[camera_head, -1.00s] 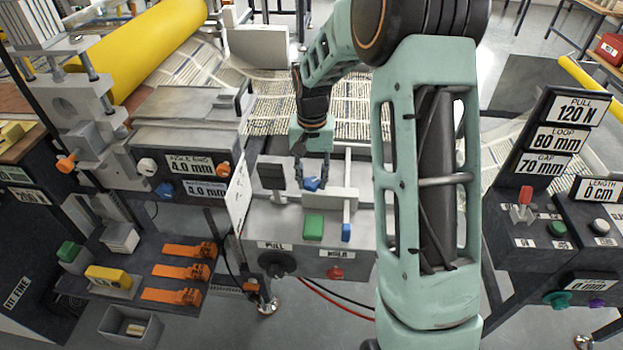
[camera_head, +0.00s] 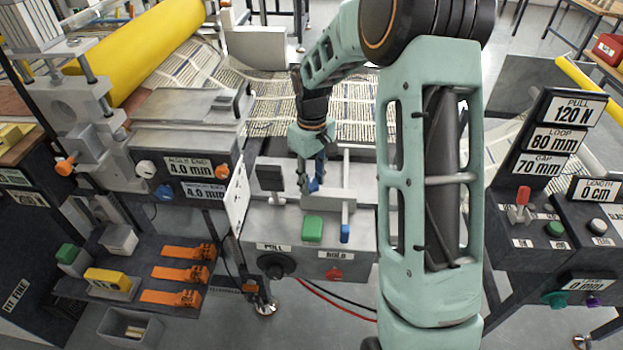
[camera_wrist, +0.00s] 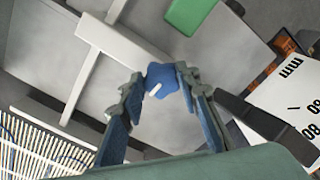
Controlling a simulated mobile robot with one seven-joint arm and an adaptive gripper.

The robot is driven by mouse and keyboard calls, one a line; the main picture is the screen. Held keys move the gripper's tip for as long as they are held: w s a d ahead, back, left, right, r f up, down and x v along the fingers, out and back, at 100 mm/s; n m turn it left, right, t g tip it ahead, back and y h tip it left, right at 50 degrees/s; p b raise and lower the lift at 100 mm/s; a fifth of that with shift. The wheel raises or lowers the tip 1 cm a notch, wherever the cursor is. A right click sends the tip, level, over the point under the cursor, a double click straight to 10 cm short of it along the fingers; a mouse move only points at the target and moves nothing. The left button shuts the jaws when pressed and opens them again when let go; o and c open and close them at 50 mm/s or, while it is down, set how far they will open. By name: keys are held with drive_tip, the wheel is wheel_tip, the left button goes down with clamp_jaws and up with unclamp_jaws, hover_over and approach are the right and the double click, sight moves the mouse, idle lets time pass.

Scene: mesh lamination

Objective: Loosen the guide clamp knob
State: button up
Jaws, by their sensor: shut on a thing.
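The guide clamp knob is a small blue lobed knob (camera_wrist: 160,81) with a white mark, on the grey machine top in the wrist view. It also shows as a small blue patch in the head view (camera_head: 313,185), partly hidden by a finger. My gripper (camera_head: 308,184) points down at the knob in the head view. In the wrist view its fingertips (camera_wrist: 164,76) close on the knob from both sides. A pale cross-shaped guide bar (camera_wrist: 118,45) lies beside the knob.
A green block (camera_head: 313,229) and a blue-ended bar (camera_head: 345,233) stand in front of the gripper. A white printed plate (camera_head: 236,196) and a dark upright block (camera_head: 270,177) stand to its left. Striped mesh (camera_head: 270,103) lies behind.

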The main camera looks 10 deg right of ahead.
sight(312, 183)
drive_tip(key=shift+w+n, duration=0.1)
drive_tip(key=shift+n, duration=0.4)
drive_tip(key=o, duration=1.2)
drive_tip(key=shift+c, duration=0.2)
wheel_tip(312, 183, up, 12)
